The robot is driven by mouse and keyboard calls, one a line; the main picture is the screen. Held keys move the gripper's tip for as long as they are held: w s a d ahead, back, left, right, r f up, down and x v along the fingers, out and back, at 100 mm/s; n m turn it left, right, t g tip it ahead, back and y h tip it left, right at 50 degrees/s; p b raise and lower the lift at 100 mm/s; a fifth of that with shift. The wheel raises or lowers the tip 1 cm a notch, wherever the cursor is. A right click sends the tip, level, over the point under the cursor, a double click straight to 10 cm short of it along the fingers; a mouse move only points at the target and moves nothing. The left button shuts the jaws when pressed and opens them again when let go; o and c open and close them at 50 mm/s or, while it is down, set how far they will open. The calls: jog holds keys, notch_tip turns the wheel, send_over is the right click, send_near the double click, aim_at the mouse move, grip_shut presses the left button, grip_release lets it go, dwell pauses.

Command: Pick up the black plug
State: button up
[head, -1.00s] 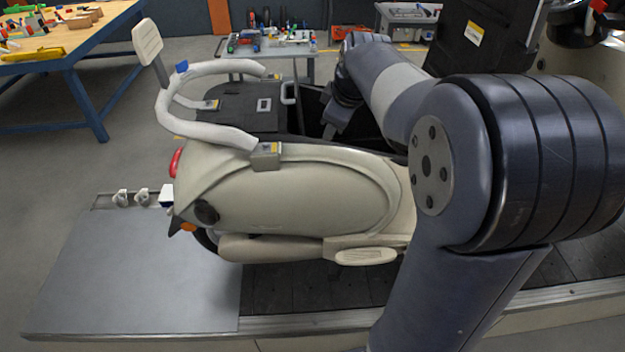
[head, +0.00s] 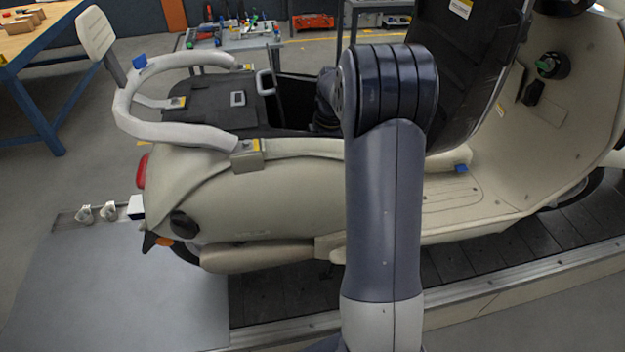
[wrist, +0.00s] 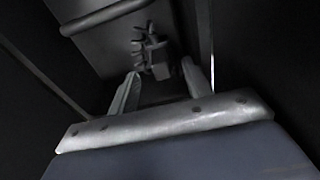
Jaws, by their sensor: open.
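In the wrist view my gripper (wrist: 160,76) is open, with one finger on each side. A dark ribbed piece with short prongs (wrist: 152,46), which looks like the black plug, lies just beyond and between the fingertips against a grey wall or floor. Its lower part shows between the fingers; I cannot tell whether they touch it. In the head view my arm reaches down into the open black under-seat compartment (head: 292,92) of a beige scooter (head: 270,200). My gripper and the plug are hidden there.
Dark walls stand close on both sides in the wrist view, and a dark bar (wrist: 105,17) crosses the upper left. The raised seat (head: 462,75) stands right of my arm. A grey grab rail (head: 165,125) rings the rear. The scooter stands on a slat conveyor (head: 285,293).

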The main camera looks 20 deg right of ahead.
jog(key=shift+w+a+f+p, duration=0.1)
jog(key=shift+a+f+p, duration=0.15)
jog(key=shift+f, duration=0.7)
jog(key=shift+w+a+f+p, duration=0.1)
jog(key=shift+a+f+p, duration=0.1)
jog(key=shift+f, duration=0.75)
jog(key=shift+w+a+f+p, duration=0.1)
jog(key=shift+a+f+p, duration=0.15)
jog(key=shift+f, duration=0.7)
grip_shut()
